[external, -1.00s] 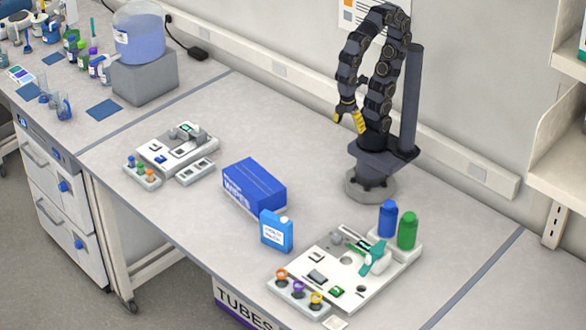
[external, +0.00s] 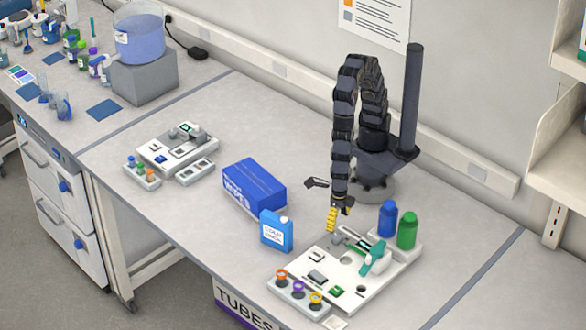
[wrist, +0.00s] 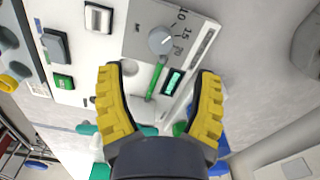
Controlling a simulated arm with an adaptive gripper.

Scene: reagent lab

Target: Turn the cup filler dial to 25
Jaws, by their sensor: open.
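The cup filler dial (wrist: 160,40) is a round grey knob on a grey plate, shown in the wrist view with the numbers 10 and 15 beside it and another marking partly legible. A pale pointer mark on it seems to face the numbers; its exact setting is too small to read. My gripper (wrist: 158,72) is open and empty, its yellow fingers spread either side below the dial, not touching it. In the external view my gripper (external: 333,217) hangs above the back left edge of the white panel (external: 372,290). The dial is hard to make out there.
A small lit display (wrist: 173,82) and a green stick (wrist: 155,83) lie between the fingers in the wrist view. Blue (external: 388,219) and green (external: 407,231) bottles stand at the panel's back right.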

